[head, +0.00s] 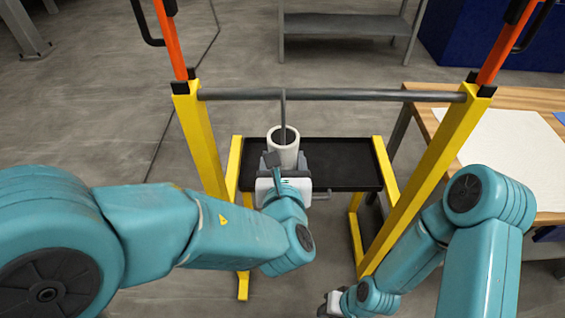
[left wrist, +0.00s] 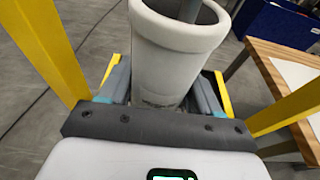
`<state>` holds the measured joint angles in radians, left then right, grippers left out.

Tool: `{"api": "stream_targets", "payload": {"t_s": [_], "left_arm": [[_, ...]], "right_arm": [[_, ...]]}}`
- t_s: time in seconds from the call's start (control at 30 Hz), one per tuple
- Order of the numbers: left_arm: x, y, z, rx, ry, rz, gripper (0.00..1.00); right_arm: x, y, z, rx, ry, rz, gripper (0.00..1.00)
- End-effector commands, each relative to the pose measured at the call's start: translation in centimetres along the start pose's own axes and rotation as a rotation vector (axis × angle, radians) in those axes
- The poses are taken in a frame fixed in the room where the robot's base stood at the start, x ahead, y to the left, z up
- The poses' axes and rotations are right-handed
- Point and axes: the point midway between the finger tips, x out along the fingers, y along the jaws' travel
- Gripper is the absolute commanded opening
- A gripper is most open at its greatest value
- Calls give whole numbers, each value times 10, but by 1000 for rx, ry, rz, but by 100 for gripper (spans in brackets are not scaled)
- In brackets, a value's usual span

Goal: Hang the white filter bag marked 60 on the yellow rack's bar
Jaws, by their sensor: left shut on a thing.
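The white filter bag (head: 283,157) is a pale upright tube with an open round mouth; it also fills the middle of the left wrist view (left wrist: 172,62). A faint marking on its lower side is not legible. My left gripper (head: 287,168) is shut on the bag's lower part. The yellow rack (head: 203,140) has two posts joined by a grey bar (head: 350,95). A thin grey rod (head: 283,108) runs from the bar to the bag's mouth, and its end shows within the opening in both views. My right gripper (head: 334,304) is low, its fingers unclear.
A black tray (head: 350,177) sits low between the rack's posts, behind the bag. A wooden table (head: 525,98) with a white sheet (head: 505,140) stands at right. A grey shelf (head: 345,25) and a blue cabinet (head: 480,35) are at the back. Open floor lies at left.

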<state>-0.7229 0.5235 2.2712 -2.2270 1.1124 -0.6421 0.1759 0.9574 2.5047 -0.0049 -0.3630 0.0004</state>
Motion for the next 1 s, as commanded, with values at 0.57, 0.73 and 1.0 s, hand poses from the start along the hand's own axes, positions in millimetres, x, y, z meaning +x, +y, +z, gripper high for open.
{"api": "stream_targets", "payload": {"t_s": [0.57,0.73,1.0], "left_arm": [[40,-2,14,2,2,-10,41],[55,-1,18,2,2,-10,41],[78,-1,24,2,2,-10,41]], "right_arm": [[-14,-5,0,0,0,0,25],[-20,-7,0,0,0,0,25],[-31,-11,1,0,0,0,25]]}}
